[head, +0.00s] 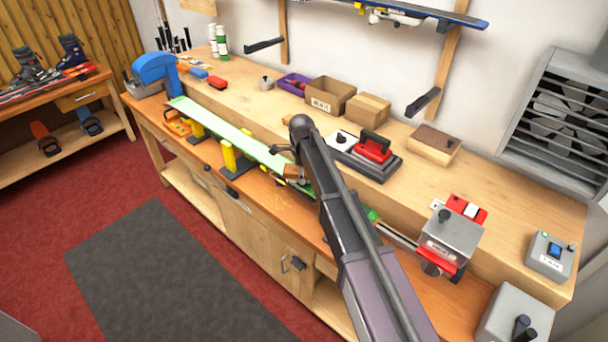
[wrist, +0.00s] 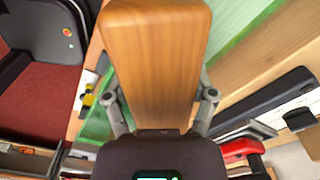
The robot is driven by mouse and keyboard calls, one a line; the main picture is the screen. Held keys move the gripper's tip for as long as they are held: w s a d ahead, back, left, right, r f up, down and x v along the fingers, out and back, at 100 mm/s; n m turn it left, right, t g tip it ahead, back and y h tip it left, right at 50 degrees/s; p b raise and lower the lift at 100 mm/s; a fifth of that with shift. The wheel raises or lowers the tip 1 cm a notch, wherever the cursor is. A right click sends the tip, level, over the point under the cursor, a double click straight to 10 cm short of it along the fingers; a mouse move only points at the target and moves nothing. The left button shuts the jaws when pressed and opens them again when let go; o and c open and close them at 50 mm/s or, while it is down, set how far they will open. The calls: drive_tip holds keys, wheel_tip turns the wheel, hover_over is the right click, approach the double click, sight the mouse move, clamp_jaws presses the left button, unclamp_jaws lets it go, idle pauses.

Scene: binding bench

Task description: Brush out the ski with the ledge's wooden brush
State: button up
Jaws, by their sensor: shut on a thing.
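The ski (head: 232,133) is long and pale green and lies base up along the front of the bench, on yellow and black supports. Its right part is hidden behind my arm, and green also shows under the brush in the wrist view (wrist: 246,36). My gripper (wrist: 160,95) is shut on the wooden brush (wrist: 157,50), a brown block that fills the middle of the wrist view. In the head view, the brush (head: 291,171) shows beside my arm, over the ski. I cannot tell whether its bristles touch the ski.
The ledge (head: 262,112) behind the ski holds a red iron (head: 374,147), cardboard boxes (head: 330,94), a brown-topped block (head: 433,143) and a purple tray (head: 294,83). A blue machine (head: 154,72) stands at the left end, a grey-and-red device (head: 447,240) at the right.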

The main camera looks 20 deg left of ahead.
sight(281, 165)
drive_tip(key=shift+w+a+r, duration=0.1)
drive_tip(key=shift+w+a, duration=0.25)
drive_tip(key=shift+a, duration=0.45)
drive_tip(key=shift+w+a, duration=0.35)
drive_tip(key=shift+a, duration=0.45)
drive_tip(key=shift+w+a, duration=0.3)
drive_tip(key=shift+a, duration=0.4)
drive_tip(key=shift+w+a, duration=0.25)
drive_tip(key=shift+a, duration=0.65)
drive_tip(key=shift+w, duration=0.1)
drive_tip(key=shift+w+a, duration=0.35)
drive_tip(key=shift+a, duration=0.45)
drive_tip(key=shift+w+a, duration=0.3)
drive_tip(key=shift+a, duration=0.5)
